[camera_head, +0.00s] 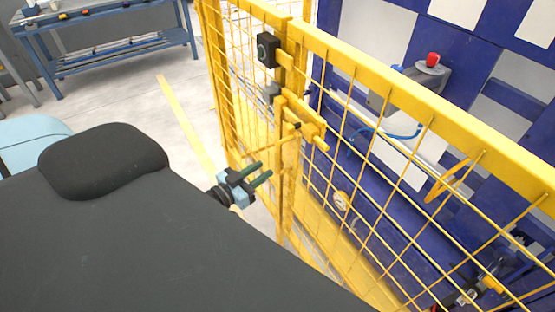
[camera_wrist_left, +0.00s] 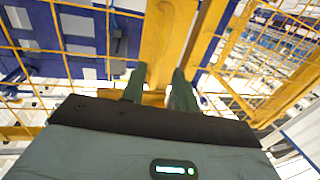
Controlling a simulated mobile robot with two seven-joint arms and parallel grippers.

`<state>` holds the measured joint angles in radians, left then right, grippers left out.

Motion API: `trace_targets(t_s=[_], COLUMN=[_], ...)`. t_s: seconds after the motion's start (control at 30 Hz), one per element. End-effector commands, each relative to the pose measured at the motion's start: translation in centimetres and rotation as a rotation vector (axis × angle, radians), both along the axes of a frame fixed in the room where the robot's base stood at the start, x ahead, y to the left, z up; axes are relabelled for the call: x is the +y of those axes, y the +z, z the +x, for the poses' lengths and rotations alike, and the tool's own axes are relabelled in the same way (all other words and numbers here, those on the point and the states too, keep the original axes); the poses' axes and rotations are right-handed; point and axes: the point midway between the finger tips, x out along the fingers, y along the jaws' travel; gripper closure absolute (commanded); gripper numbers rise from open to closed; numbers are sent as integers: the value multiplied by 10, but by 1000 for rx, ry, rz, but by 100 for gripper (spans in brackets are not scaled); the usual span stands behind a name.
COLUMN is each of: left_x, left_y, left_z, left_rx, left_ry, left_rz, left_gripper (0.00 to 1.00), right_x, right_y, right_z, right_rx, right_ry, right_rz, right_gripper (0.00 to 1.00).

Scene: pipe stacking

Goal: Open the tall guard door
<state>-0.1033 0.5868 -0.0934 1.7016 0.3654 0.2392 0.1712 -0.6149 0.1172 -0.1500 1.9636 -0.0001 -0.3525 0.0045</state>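The tall guard door is a yellow frame with yellow wire mesh (camera_head: 408,92), standing at the right of the head view. A yellow latch with a handle (camera_head: 300,130) sits at its post, under a small black box (camera_head: 266,50). My left gripper (camera_head: 265,171) is just left of the post, below the latch, its two green fingers apart. In the left wrist view the fingers (camera_wrist_left: 158,78) are spread, with the yellow post (camera_wrist_left: 165,40) beyond them. Nothing shows gripped between them, though a yellow part lies behind the gap.
Behind the mesh is a blue and white machine with a red button (camera_head: 432,59). A blue workbench (camera_head: 105,52) stands at the back left. Grey floor with a yellow line (camera_head: 183,120) is free left of the fence. My dark body parts fill the lower left.

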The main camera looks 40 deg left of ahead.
Motion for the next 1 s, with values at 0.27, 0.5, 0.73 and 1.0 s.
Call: trace_targets(t_s=[0.27, 0.5, 0.73, 1.0], left_x=[-8, -13, -14, -15], left_y=[2, 1, 0, 0], left_z=[38, 62, 69, 69], left_rx=[-3, -1, 1, 1], left_ry=[0, -1, 0, -1], left_rz=[1, 1, 1, 1], left_gripper=[70, 70, 70, 80], right_x=[-2, -3, -3, -3], right_y=[5, 5, 5, 5], right_z=[4, 4, 4, 4], right_rx=[-12, -14, -14, -14], right_ry=[4, 7, 7, 5], right_rz=[-5, -8, -8, -6], right_gripper=[64, 64, 64, 64])
